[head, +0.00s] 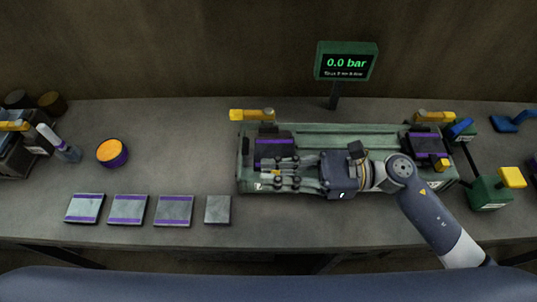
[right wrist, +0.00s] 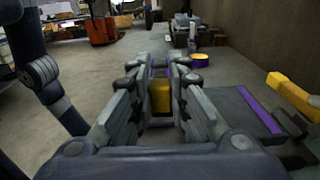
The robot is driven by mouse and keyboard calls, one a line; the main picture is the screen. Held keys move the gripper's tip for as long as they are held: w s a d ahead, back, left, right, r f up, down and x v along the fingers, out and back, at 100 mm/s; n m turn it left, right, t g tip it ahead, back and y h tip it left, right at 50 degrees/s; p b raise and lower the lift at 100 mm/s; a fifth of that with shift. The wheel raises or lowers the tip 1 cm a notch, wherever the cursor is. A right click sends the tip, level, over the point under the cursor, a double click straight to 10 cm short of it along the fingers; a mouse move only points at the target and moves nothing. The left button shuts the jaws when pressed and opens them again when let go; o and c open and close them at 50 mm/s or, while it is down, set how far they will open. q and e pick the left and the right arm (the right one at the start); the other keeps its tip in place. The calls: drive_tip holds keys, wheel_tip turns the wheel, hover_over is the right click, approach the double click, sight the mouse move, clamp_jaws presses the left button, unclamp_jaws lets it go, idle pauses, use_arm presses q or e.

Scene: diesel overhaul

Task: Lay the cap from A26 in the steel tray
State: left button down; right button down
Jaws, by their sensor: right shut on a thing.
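My right gripper (head: 285,173) reaches in from the right over the front left of the green fixture (head: 335,133). In the right wrist view its fingers (right wrist: 161,95) are closed around a small yellow piece (right wrist: 161,98), with purple edging close by. A dark cap with purple stripes (head: 272,149) lies at the fixture's left end, just behind the fingers. A similar dark cap (head: 424,142) is at the right end. I cannot read which is A26. Several grey plates lie in front left; whether the plain one (head: 217,210) is the steel tray is unclear. My left gripper is not in view.
Yellow levers stand at the back left (head: 251,114) and back right (head: 435,117) of the fixture. A screen (head: 346,62) reads 0.0 bar. A purple-and-orange round pot (head: 112,152) stands left. A green box (head: 489,194) is right.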

sight(268, 151)
drive_tip(key=w, duration=0.1)
drive_tip(key=w+a, duration=0.1)
drive_tip(key=w, duration=0.1)
drive_tip(key=shift+w+f, duration=0.1)
drive_tip(key=shift+w, duration=0.05)
drive_tip(key=shift+w+a+p, duration=0.15)
drive_tip(key=shift+w+p, duration=0.2)
drive_tip(key=shift+w, duration=0.1)
drive_tip(key=shift+w+a, duration=0.15)
drive_tip(key=shift+w, duration=0.4)
wheel_tip(268, 151, down, 3)
drive_tip(key=shift+r+p, duration=0.1)
drive_tip(key=shift+p, duration=0.25)
drive_tip(key=shift+s+f, duration=0.1)
drive_tip(key=shift+f, duration=0.15)
drive_tip(key=shift+f+b, duration=0.25)
drive_tip(key=shift+b, duration=0.05)
drive_tip(key=c, duration=1.5)
unclamp_jaws()
drive_tip(key=shift+c, duration=0.2)
